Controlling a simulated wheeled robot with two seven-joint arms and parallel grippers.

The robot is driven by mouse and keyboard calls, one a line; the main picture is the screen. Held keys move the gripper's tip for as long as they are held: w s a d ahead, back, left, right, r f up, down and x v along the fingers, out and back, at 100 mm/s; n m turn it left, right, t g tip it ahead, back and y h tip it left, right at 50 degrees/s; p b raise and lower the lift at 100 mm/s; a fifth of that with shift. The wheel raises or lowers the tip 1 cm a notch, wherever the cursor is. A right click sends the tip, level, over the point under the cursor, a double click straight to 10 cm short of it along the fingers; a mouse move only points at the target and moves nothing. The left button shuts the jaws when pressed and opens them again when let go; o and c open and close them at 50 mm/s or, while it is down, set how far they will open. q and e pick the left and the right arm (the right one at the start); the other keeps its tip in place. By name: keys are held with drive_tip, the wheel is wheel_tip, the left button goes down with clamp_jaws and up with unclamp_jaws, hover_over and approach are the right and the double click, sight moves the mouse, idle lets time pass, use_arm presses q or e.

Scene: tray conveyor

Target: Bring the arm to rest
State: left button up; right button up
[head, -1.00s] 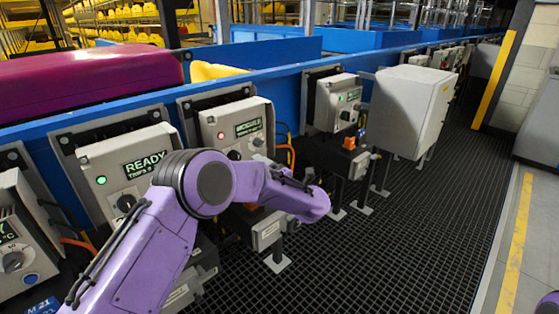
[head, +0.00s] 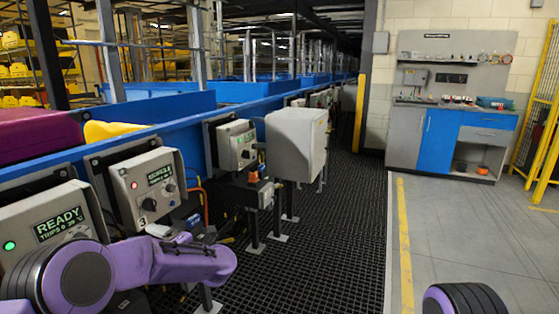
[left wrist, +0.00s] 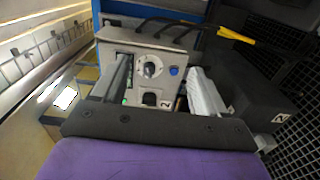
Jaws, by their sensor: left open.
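My purple left arm (head: 140,268) reaches in from the lower left of the head view, in front of the control boxes. Its gripper cannot be made out there. In the left wrist view my left gripper (left wrist: 160,78) is open, with a finger on each side and nothing held. Beyond the fingers is a grey control box (left wrist: 150,68) with a dial, a blue button and a label 2. I cannot tell whether the fingers touch it. Part of my right arm (head: 464,300) shows at the lower right edge; its gripper is out of view.
Control boxes, one reading READY (head: 60,218) and one with a red light (head: 148,188), line the blue conveyor (head: 190,127). A large grey box (head: 297,143) juts out farther along. Black floor grating (head: 320,255) lies clear to the right. A blue-fronted workbench (head: 440,143) stands at the back right.

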use_arm(q)
drive_tip(key=s+d+f+m+t+h+p, duration=0.1)
drive_tip(key=s+d+f+m+h, duration=0.1)
drive_tip(key=s+f+m+h, duration=0.35)
drive_tip(key=s+d+f+m+t+h+p, duration=0.1)
drive_tip(key=s+d+f+m+t+h, duration=0.15)
drive_tip(key=f+m, duration=0.55)
drive_tip(key=s+d+f+m+t+h, duration=0.1)
drive_tip(key=s+f+m+h, duration=0.2)
drive_tip(key=s+f+m, duration=0.4)
drive_tip(key=s+a+f+m+g+p, duration=0.1)
drive_tip(key=s+f+g, duration=0.1)
drive_tip(key=s, duration=0.7)
drive_tip(key=s+a+f+m+g+h+p, duration=0.1)
drive_tip(key=s+f+g+p, duration=0.1)
drive_tip(key=s, duration=0.8)
drive_tip(key=s+a+f+m+g+h+p, duration=0.1)
drive_tip(key=s+f+m+g, duration=0.1)
drive_tip(key=s, duration=0.8)
drive_tip(key=shift+a+f+g, duration=0.25)
drive_tip(key=shift+f+g, duration=0.4)
drive_tip(key=shift+g, duration=0.5)
use_arm(e)
wheel_tip(320, 180, up, 6)
drive_tip(key=shift+s+r, duration=0.2)
use_arm(q)
drive_tip(key=shift+w, duration=0.1)
